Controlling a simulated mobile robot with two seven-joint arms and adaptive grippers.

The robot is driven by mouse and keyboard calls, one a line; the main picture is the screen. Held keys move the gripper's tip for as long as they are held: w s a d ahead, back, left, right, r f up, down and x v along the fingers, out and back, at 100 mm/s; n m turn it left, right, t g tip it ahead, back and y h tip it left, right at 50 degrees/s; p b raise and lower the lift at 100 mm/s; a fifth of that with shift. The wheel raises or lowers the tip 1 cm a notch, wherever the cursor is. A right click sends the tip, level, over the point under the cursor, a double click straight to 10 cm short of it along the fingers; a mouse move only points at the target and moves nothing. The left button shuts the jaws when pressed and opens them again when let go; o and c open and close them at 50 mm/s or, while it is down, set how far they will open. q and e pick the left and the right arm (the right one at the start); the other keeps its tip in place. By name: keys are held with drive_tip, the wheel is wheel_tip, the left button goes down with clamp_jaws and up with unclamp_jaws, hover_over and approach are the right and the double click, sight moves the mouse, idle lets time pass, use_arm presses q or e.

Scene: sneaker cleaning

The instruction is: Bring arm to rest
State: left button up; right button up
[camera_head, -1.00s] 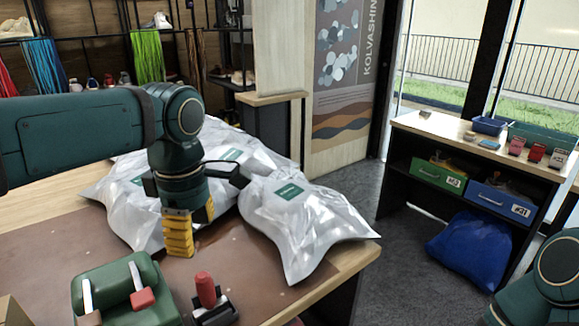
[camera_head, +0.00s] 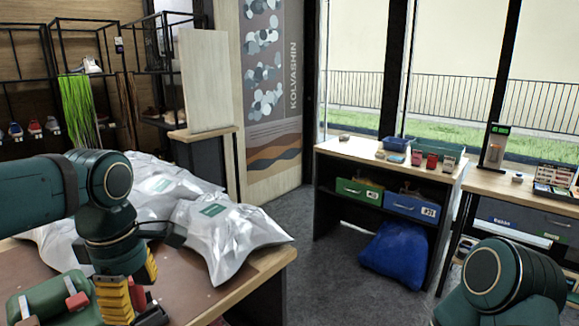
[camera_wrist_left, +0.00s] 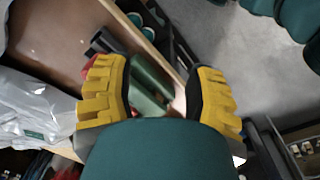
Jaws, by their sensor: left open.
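My left gripper (camera_head: 128,290) hangs fingers-down over the wooden table at the lower left of the head view. Its two yellow fingers stand apart with nothing between them, and they also show apart in the left wrist view (camera_wrist_left: 160,100). A green box-like item (camera_head: 45,297) with red-tipped parts is on the table just left of the gripper in the head view. My right arm shows only as a green joint at the lower right of the head view; its gripper is out of frame.
Silvery plastic bags (camera_head: 228,232) lie on the table (camera_head: 262,268) behind and right of the gripper. A side bench (camera_head: 335,148) holds a green bin (camera_head: 358,191) and a blue bin (camera_head: 410,207). Grey floor (camera_head: 325,270) between is clear.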

use_arm(q)
drive_tip(key=w+d+f+m+h, duration=0.1)
drive_tip(key=w+d+f+m, duration=0.15)
drive_tip(key=f, duration=0.55)
drive_tip(key=w+d+f+m+h, duration=0.15)
drive_tip(key=d+f+m, duration=0.25)
drive_tip(key=f, duration=0.5)
drive_tip(key=w+d+f+m+h, duration=0.2)
drive_tip(key=d+f+m, duration=0.1)
drive_tip(key=f, duration=0.5)
drive_tip(key=s+d+f+m, duration=0.1)
drive_tip(key=s+f+m, duration=0.2)
drive_tip(key=f, duration=0.6)
drive_tip(key=s+d+f+m+t, duration=0.1)
drive_tip(key=s+d+f+m, duration=0.1)
drive_tip(key=s+f+m, duration=0.2)
wheel_tip(320, 180, down, 5)
drive_tip(key=s, duration=0.3)
drive_tip(key=shift+d+f+y, duration=0.2)
drive_tip(key=shift+d+y, duration=0.05)
drive_tip(key=shift+y, duration=0.1)
